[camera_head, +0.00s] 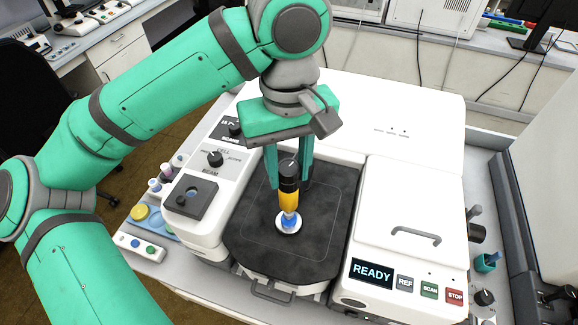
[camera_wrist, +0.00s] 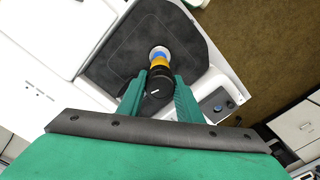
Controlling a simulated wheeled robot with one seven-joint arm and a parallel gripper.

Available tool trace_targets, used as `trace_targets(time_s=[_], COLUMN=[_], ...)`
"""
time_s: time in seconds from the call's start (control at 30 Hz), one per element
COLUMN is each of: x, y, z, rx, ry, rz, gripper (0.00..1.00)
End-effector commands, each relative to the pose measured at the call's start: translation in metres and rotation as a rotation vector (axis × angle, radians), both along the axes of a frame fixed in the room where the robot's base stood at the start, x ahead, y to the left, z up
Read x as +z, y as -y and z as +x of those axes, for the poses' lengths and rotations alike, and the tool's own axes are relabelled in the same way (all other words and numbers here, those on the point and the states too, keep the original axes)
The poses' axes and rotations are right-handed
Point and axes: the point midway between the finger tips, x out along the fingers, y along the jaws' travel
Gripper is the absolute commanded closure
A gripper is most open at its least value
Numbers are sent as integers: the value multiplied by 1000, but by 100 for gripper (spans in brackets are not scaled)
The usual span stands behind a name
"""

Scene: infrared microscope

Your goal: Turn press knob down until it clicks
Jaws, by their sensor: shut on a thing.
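The press knob (camera_head: 288,168) is a black cap with a white mark, on top of a yellow and blue press body (camera_head: 289,200). The body ends at a small white round disc (camera_head: 289,224) on the dark sample platform (camera_head: 330,225). My gripper (camera_head: 290,180) points down from above and is shut on the black knob, one green finger on each side. In the wrist view the knob (camera_wrist: 160,80) sits between the two fingers (camera_wrist: 158,98). The knob's white mark shows there too. Whether the disc touches the platform's surface is hard to tell.
The white microscope housing surrounds the platform. A panel with a READY screen (camera_head: 372,273) and REF, SCAN and STOP buttons is at the front right, below a lid with a grey handle (camera_head: 416,236). A CELL/BEAM dial (camera_head: 215,158) is at the left.

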Motion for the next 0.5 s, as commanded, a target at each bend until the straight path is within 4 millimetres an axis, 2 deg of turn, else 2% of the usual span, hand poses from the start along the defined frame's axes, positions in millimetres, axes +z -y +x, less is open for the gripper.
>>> trace_targets(time_s=[0.5], x=[1], y=[0], z=[1], rx=[-50], ry=[2], rz=[0], gripper=[90])
